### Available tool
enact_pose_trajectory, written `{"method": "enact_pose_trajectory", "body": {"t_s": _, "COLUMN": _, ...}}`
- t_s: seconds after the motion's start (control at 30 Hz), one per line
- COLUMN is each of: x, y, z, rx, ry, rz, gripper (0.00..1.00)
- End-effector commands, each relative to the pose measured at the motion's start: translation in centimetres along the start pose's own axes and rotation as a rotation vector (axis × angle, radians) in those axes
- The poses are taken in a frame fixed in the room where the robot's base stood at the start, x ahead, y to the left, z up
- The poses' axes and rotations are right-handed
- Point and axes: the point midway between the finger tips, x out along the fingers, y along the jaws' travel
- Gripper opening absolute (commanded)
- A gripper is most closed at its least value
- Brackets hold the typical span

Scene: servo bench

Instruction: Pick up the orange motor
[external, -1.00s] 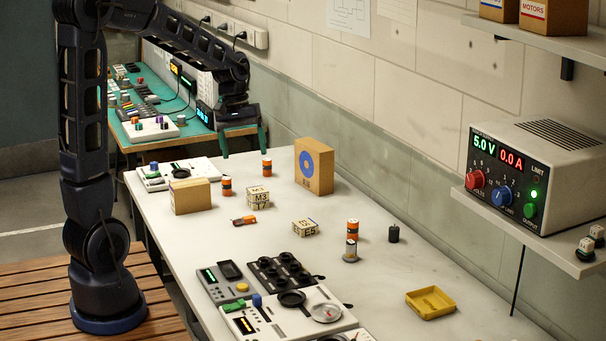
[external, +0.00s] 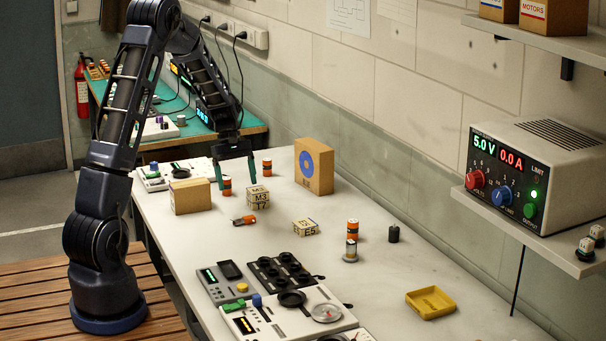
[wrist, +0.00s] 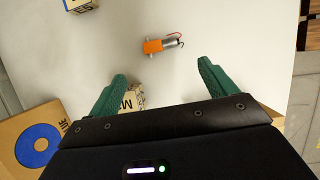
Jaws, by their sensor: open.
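The orange motor (external: 244,220) lies on its side on the white bench; its silver end and thin leads show in the wrist view (wrist: 160,45). My gripper (external: 237,182) is open and empty above the bench, behind the motor in the external view. In the wrist view its green fingers (wrist: 163,68) are spread wide. The motor lies ahead of the fingertips, between their lines, and is not touched.
A lettered block (external: 259,197) stands close to my gripper, partly hidden behind a finger in the wrist view (wrist: 134,97). Nearby are orange-and-black cylinders (external: 227,187), a brown box (external: 190,196), a blue-circle box (external: 314,166) and another lettered block (external: 305,228).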

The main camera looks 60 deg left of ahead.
Motion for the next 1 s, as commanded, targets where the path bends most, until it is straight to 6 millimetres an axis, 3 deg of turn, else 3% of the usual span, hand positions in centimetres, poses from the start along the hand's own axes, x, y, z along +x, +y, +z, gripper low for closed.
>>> {"method": "enact_pose_trajectory", "body": {"t_s": 0.3, "x": 4.3, "y": -0.1, "z": 0.1, "rx": 0.0, "ry": -0.002, "rz": -0.002, "gripper": 0.84}}
{"method": "enact_pose_trajectory", "body": {"t_s": 0.57, "x": 6.0, "y": -0.1, "z": 0.1, "rx": 0.001, "ry": -0.002, "rz": -0.003, "gripper": 0.84}}
{"method": "enact_pose_trajectory", "body": {"t_s": 0.8, "x": 9.2, "y": -0.1, "z": 0.0, "rx": 0.002, "ry": -0.002, "rz": -0.003, "gripper": 0.84}}
{"method": "enact_pose_trajectory", "body": {"t_s": 1.0, "x": 10.2, "y": 0.0, "z": 0.0, "rx": 0.002, "ry": 0.0, "rz": 0.0, "gripper": 0.84}}
